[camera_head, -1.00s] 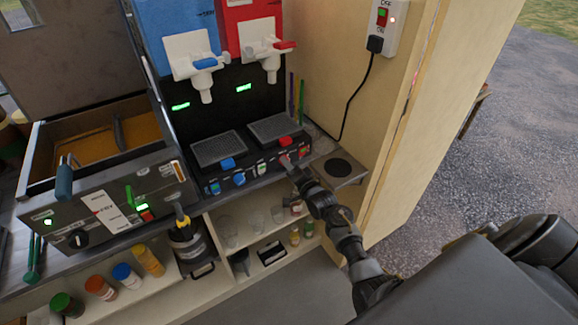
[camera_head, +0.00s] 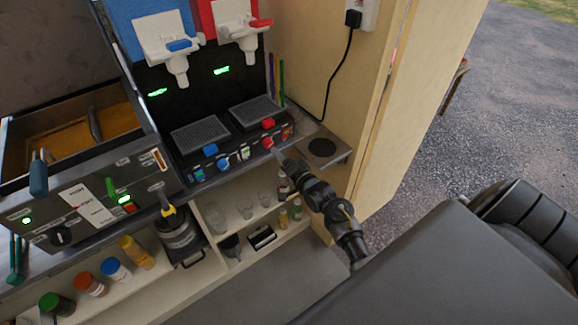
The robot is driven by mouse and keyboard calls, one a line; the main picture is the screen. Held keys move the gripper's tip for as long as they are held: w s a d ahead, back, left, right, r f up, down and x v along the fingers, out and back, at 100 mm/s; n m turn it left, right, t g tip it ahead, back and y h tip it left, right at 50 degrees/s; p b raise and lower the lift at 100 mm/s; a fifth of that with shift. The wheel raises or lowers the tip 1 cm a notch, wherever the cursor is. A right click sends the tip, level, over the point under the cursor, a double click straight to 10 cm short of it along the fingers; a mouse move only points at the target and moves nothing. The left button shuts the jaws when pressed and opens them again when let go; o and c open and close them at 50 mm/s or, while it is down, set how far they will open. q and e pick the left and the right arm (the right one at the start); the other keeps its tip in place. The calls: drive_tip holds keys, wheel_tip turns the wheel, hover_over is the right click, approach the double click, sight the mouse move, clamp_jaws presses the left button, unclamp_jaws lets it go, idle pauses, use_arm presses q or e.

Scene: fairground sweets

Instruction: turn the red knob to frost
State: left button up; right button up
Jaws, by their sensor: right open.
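The red knob (camera_head: 267,143) is on the front control panel of the slush machine, below the red tank's drip tray. The panel's markings are too small to read, so I cannot tell which setting the knob points at. My right gripper (camera_head: 277,153) is just in front of the panel, its tips close to the lower right of the red knob. It is open, and I see nothing held in it. Whether a tip touches the knob cannot be told. My left gripper is not in view.
A red block (camera_head: 267,124) and a blue block (camera_head: 210,149) sit by the drip trays. A fryer unit (camera_head: 80,210) stands at left, a wooden wall (camera_head: 350,100) at right. Cups stand on the shelf below.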

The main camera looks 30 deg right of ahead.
drive_tip(key=s, duration=0.5)
drive_tip(key=shift+s+d+b, duration=0.1)
drive_tip(key=shift+s+b, duration=0.1)
drive_tip(key=shift+b, duration=0.1)
drive_tip(key=s+a+f+n+g, duration=0.2)
drive_tip(key=s+f+n+g, duration=0.15)
drive_tip(key=f, duration=0.75)
drive_tip(key=s+a+f+n+g, duration=0.1)
drive_tip(key=s+f+n+g, duration=0.3)
drive_tip(key=f, duration=0.6)
drive_tip(key=s+a+f+n+g, duration=0.1)
drive_tip(key=s+a+f+n, duration=0.1)
drive_tip(key=s+f, duration=0.65)
drive_tip(key=s+f+n+g, duration=0.1)
drive_tip(key=s+f+g, duration=0.1)
drive_tip(key=s+f, duration=0.4)
drive_tip(key=s+a+f+n+g, duration=0.1)
drive_tip(key=s+f, duration=0.4)
drive_tip(key=s, duration=1)
drive_tip(key=s+a+f+n+g, duration=0.1)
drive_tip(key=s+f+g, duration=0.4)
drive_tip(key=s, duration=0.6)
drive_tip(key=shift+f+n+h, duration=0.3)
drive_tip(key=shift+f+n, duration=0.5)
drive_tip(key=shift+n, duration=0.05)
